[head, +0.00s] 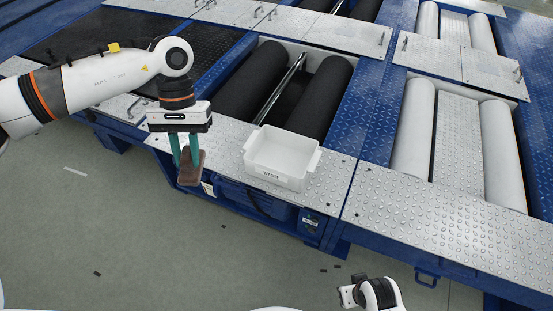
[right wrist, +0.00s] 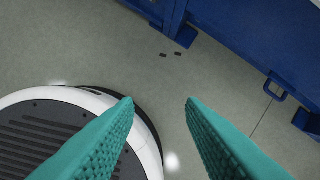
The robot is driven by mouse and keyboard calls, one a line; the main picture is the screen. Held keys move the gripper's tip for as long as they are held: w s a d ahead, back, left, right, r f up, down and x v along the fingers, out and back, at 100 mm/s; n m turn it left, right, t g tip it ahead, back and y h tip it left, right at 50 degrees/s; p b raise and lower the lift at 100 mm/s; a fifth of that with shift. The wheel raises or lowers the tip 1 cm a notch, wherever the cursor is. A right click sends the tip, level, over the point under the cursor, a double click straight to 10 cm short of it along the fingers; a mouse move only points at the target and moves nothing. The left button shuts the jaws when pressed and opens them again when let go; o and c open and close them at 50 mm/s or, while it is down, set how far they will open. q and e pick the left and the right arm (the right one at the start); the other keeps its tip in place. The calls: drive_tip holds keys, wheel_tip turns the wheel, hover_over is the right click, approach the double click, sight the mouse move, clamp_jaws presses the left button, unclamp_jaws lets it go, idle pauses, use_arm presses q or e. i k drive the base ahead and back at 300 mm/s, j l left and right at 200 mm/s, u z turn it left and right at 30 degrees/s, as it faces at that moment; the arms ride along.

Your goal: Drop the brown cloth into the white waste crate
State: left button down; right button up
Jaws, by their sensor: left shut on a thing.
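The brown cloth (head: 191,169) is a small folded piece held between the green fingers of my left gripper (head: 186,158). It hangs in front of the near edge of the metal deck, left of the crate. The white waste crate (head: 303,182) stands upright on the silver checker plate to the right of the cloth. Its visible inside looks empty. My right gripper (head: 350,295) is low at the bottom of the head view, away from the crate. In the right wrist view its green fingers (right wrist: 160,108) are apart with nothing between them.
Behind the crate are dark rollers (head: 322,97) in an open pit with a metal bar between them. White rollers (head: 411,130) lie to the right. The blue frame (head: 258,200) drops from the deck edge to the green floor. Small dark bits lie on the floor.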

sight(276, 164)
drive_tip(key=k, duration=0.9)
